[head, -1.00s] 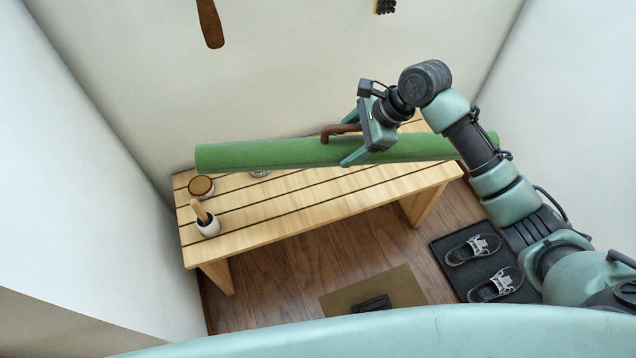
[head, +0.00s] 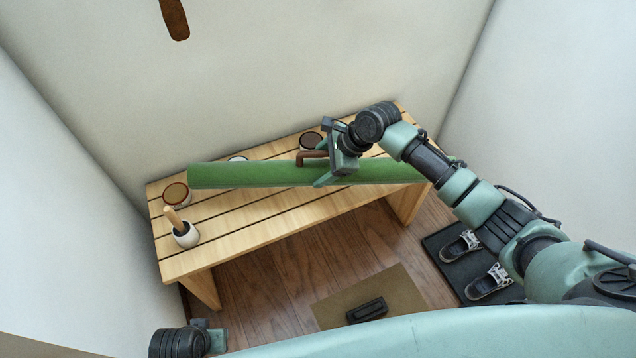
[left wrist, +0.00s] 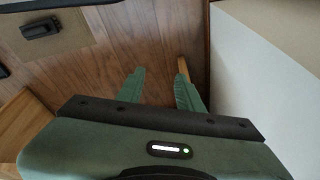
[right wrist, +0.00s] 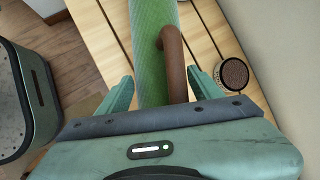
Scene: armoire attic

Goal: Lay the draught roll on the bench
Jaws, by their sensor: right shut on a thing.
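The draught roll (head: 250,174) is a long green roll with a brown curved handle (head: 312,156), seen across the bench (head: 240,232) in the head view. Its right end reaches past the bench's right end. Whether it touches the slats I cannot tell. My right gripper (head: 328,172) is shut on the roll near the handle. In the right wrist view the roll (right wrist: 153,45) and handle (right wrist: 175,65) lie between its fingers (right wrist: 160,92). My left gripper (left wrist: 160,90) is open and empty above the wooden floor, left of and below the bench's front in the head view.
On the bench stand a round amber-topped tin (head: 176,194), a white pot with a wooden handle (head: 186,236), a dark-topped tin (head: 310,140) and a partly hidden pale item (head: 238,159). Shoes on a dark tray (head: 475,265) and a mat (head: 340,305) with a black object lie on the floor.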

